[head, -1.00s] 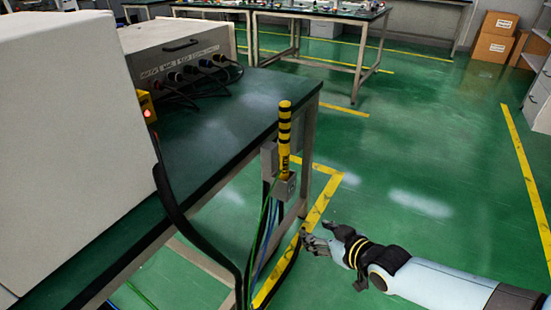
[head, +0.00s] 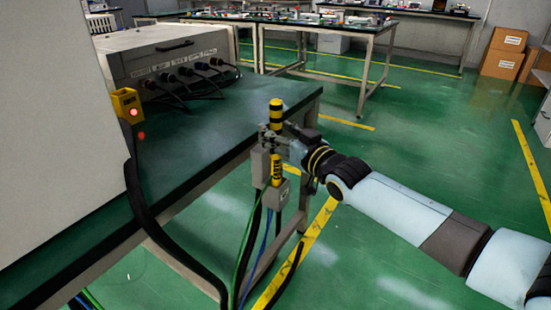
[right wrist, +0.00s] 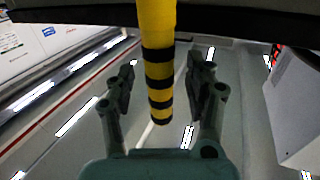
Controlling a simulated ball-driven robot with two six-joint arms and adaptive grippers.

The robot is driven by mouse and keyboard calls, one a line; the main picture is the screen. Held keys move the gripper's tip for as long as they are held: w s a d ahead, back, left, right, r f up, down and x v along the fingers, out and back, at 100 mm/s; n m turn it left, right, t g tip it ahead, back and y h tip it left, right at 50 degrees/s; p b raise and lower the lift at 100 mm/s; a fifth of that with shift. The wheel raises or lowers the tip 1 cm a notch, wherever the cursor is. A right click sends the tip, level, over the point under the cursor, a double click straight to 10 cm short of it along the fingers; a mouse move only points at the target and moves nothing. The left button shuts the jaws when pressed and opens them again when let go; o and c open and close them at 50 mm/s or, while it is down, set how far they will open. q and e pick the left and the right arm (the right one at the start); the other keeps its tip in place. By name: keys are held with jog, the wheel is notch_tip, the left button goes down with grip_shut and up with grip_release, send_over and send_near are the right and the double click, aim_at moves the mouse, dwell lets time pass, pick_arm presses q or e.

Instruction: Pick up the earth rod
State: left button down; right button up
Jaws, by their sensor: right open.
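The earth rod (head: 276,108) is yellow with black bands and stands upright in a grey holder (head: 277,195) at the table's end. My right gripper (head: 270,138) is at the rod's upper part, reaching in from the right and covering some of it. In the right wrist view the rod (right wrist: 156,30) runs between the two open fingers of my right gripper (right wrist: 158,85). A gap shows on each side of the rod there. My left gripper is not in view.
A green-topped table (head: 215,115) carries a grey box with cables (head: 170,60) and a yellow device with a red light (head: 127,103). Cables (head: 247,245) hang below the holder. Open green floor (head: 430,150) lies to the right.

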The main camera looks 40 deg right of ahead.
jog(key=shift+w+f, duration=0.1)
jog(key=shift+w, duration=0.6)
grip_shut()
